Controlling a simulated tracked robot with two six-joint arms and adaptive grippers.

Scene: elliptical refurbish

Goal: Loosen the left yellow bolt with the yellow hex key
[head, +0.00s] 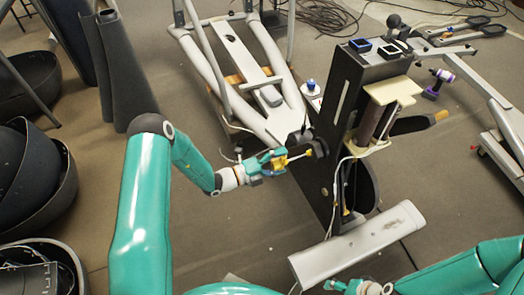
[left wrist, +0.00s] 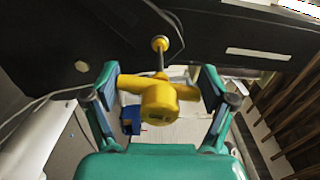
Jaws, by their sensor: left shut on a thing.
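My left gripper (head: 275,163) is shut on the yellow hex key (head: 297,156) beside the black upright housing (head: 338,125). In the left wrist view, the fingers of my left gripper (left wrist: 160,98) clasp both sides of the key's yellow T-handle (left wrist: 160,100). The grey shaft runs up to a round yellow bolt head (left wrist: 160,43) on the dark panel (left wrist: 215,30). The shaft's end lines up with the bolt head and appears to meet it; whether it is seated cannot be told. My right gripper (head: 368,289) is at the bottom edge, partly cut off, jaws unclear.
A white footrest-like bar (head: 357,245) lies at the housing's base. A grey tubular frame (head: 235,70) stands behind the gripper. A purple drill (head: 438,82) is at the right. Dark curved shells (head: 30,180) sit at the left. A pale cable hangs by the housing.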

